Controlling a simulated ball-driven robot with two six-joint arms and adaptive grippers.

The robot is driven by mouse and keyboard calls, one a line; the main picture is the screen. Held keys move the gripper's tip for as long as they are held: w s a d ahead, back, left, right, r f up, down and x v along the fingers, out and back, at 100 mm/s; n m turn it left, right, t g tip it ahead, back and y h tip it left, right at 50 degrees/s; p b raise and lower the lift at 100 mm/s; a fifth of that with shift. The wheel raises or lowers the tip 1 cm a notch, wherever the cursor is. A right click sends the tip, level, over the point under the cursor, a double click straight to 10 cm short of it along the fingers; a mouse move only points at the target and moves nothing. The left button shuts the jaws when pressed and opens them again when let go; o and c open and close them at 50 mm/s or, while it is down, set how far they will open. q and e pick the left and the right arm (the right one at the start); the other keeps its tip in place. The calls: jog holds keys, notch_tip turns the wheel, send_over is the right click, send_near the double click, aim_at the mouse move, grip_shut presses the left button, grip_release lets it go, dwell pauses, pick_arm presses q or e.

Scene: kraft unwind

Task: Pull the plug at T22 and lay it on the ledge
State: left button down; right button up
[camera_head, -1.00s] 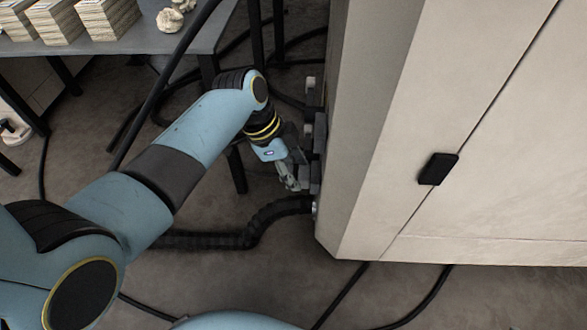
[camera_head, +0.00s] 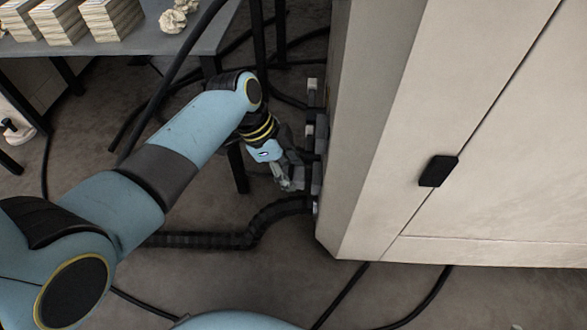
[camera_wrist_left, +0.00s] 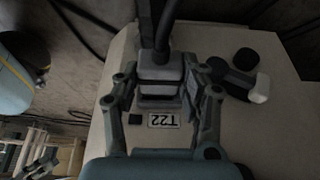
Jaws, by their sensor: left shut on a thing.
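My left gripper (camera_head: 287,181) is beside the left side of the pale cabinet (camera_head: 375,130). In the left wrist view its fingers (camera_wrist_left: 164,84) are shut on both sides of a grey plug (camera_wrist_left: 158,88), with a thick dark cable running up from it. The T22 label (camera_wrist_left: 163,120) shows on the cabinet panel just below the plug. Whether the plug still touches its socket is hidden. I cannot make out the ledge for sure. My right gripper is not in view.
A dark table (camera_head: 130,42) with paper stacks (camera_head: 68,25) stands at the back left. A thick ribbed hose (camera_head: 210,240) and loose cables lie on the floor. A black handle (camera_head: 438,171) is on the cabinet front. A white-ended dark part (camera_wrist_left: 258,88) sits right of the gripper.

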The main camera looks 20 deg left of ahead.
pick_arm(q)
jog(key=shift+s+a+p, duration=0.3)
jog(key=shift+a, duration=0.65)
jog(key=shift+s+a+p, duration=0.25)
jog(key=shift+a, duration=0.7)
